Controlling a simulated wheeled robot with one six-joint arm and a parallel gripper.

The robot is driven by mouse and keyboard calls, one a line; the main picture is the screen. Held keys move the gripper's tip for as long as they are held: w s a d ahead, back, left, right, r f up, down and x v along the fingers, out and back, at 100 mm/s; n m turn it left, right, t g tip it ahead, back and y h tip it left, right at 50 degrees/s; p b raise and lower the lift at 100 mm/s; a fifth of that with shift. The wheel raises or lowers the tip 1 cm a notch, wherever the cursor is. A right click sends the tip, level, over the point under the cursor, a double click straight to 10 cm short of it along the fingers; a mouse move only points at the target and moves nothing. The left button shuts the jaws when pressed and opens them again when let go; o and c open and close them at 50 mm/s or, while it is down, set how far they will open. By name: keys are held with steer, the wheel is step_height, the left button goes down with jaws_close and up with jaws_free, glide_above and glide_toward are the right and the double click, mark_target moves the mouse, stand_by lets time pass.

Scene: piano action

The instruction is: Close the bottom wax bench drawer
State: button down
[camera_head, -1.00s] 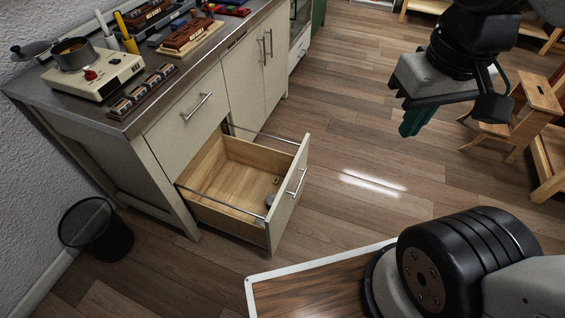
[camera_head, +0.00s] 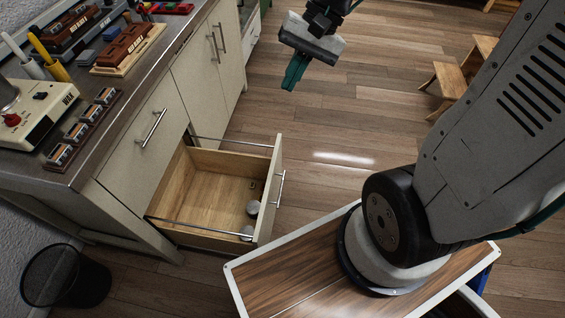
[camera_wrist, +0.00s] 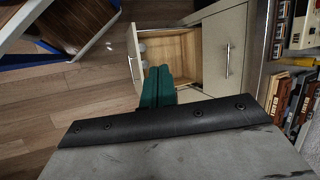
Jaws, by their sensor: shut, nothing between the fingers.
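The bottom wax bench drawer (camera_head: 278,190) is pulled out from the cream bench. Its wooden inside shows two small round grey items (camera_head: 252,208) near the front. Its front panel carries a bar handle. In the wrist view the open drawer (camera_wrist: 133,58) lies beyond my fingertips, its front panel at left and the cabinet at right. My gripper (camera_head: 294,72), with green fingers, is shut and empty. It is above the floor, beyond the drawer in the head view, and apart from it. The green fingers (camera_wrist: 157,87) overlap the drawer's lower edge in the wrist view.
The upper drawer (camera_head: 145,140) is shut. The bench top (camera_head: 92,165) holds a wax heater, small blocks and tools. A black mesh bin (camera_head: 66,278) stands at lower left. My base's wooden deck lies close to the drawer front. A wooden step stool (camera_head: 450,75) stands at right. Floor between is clear.

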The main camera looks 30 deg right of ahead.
steer(key=w+d+f+m+t+y, duration=0.1)
steer(key=w+d+f+m, duration=0.2)
steer(key=f, duration=0.4)
steer(key=w+d+f+m+t+y, duration=0.1)
steer(key=w+d+f+m, duration=0.1)
steer(key=w+f+m, duration=0.3)
steer(key=w+d+f+m+t+y, duration=0.15)
steer(key=w+f, duration=0.25)
steer(key=f, duration=0.4)
steer(key=s+d+f+m+t+h, duration=0.1)
steer(key=d+f+m, duration=0.25)
steer(key=f, duration=0.55)
steer(key=s+d+f+m+t, duration=0.15)
steer(key=f+m, duration=0.25)
steer(key=f, duration=0.4)
steer(key=s+d+f+m+h, duration=0.1)
steer(key=d+f+m, duration=0.2)
steer(key=f, duration=0.6)
steer(key=a+r+x, duration=0.2)
steer(key=x, duration=1)
steer(key=shift+w+a+f, duration=0.2)
steer(key=shift+w+f, duration=0.1)
steer(key=shift+w, duration=0.2)
steer(key=shift+w, duration=0.1)
